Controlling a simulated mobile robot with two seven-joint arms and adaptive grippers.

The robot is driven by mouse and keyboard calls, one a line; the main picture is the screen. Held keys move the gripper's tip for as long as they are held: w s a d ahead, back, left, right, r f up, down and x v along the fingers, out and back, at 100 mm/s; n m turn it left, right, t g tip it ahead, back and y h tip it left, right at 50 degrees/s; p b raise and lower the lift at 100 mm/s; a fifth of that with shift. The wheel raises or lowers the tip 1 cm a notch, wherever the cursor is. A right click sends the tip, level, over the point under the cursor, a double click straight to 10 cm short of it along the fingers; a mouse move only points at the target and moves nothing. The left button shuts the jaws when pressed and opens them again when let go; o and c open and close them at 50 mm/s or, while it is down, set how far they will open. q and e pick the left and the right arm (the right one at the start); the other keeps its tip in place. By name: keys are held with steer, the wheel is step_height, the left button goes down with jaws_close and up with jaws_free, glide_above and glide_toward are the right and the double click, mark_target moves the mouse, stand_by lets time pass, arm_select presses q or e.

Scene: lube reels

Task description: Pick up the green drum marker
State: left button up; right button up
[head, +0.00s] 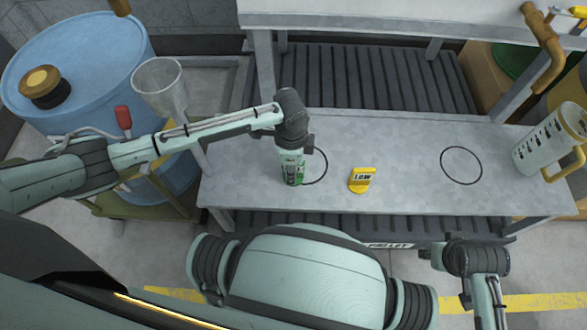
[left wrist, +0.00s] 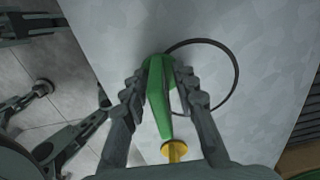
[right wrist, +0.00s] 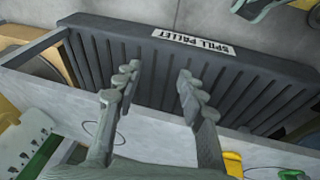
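The green drum marker (head: 292,176) is at the left part of the grey bench top, by the left drawn ring. I cannot tell whether the marker's base touches the bench. My right gripper (right wrist: 158,78) is open and empty, in front of the bench near the right.
A yellow LOW marker (head: 361,179) stands on the bench (head: 405,170) to the right. A white jug (head: 548,145) stands at the right end. A blue drum (head: 85,70) and a funnel (head: 160,85) are at the left.

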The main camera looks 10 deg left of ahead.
arm_select(q)
jaws_close()
